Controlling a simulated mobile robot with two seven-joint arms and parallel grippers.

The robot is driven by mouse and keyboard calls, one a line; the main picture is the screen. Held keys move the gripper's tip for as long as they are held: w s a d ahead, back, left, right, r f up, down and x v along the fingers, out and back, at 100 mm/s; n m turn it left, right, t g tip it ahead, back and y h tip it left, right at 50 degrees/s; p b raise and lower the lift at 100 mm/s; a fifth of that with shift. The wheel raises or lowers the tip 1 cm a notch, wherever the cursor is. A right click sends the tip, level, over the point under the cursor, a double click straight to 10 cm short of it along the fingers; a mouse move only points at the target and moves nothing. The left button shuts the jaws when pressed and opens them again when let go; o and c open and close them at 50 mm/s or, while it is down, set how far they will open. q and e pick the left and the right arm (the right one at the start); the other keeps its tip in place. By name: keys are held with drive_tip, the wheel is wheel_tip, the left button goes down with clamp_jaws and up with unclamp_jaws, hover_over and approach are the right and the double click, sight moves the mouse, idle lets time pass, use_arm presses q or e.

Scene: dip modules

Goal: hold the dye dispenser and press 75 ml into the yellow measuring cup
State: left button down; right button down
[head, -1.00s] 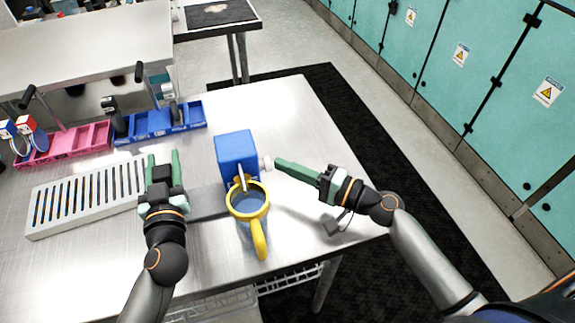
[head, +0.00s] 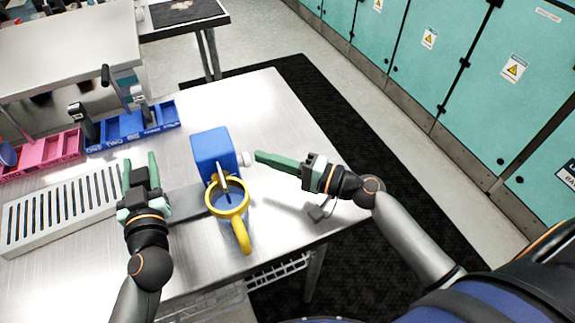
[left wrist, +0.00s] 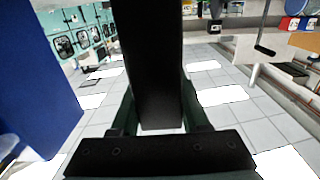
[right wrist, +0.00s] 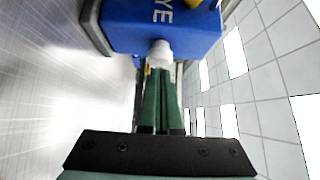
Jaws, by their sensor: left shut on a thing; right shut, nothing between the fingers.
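The dye dispenser (head: 212,152) is a blue box with a white button (head: 245,158) on its right side and a dark grey bar (head: 188,203) on its left. My left gripper (head: 140,163) is shut on the dark bar (left wrist: 150,70), seen between its fingers in the left wrist view. The yellow measuring cup (head: 228,213) stands in front of the box under its spout, its handle towards me. What is in the cup is hard to tell. My right gripper (head: 259,156) is shut and empty, its tips at the white button (right wrist: 160,52); whether they touch is unclear.
A slotted grey rack (head: 62,208) lies at the left of the steel table. Pink (head: 50,151) and blue (head: 135,128) trays stand behind it. The table (head: 262,110) is clear behind the dispenser. Its right edge is close to my right gripper.

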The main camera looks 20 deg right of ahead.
use_arm(q)
drive_tip(key=shift+a, duration=0.2)
use_arm(e)
drive_tip(key=v, duration=1.1)
drive_tip(key=shift+w+d, duration=0.35)
drive_tip(key=shift+w, duration=0.1)
drive_tip(key=shift+f, duration=0.1)
use_arm(q)
drive_tip(key=shift+c, duration=1.6)
unclamp_jaws()
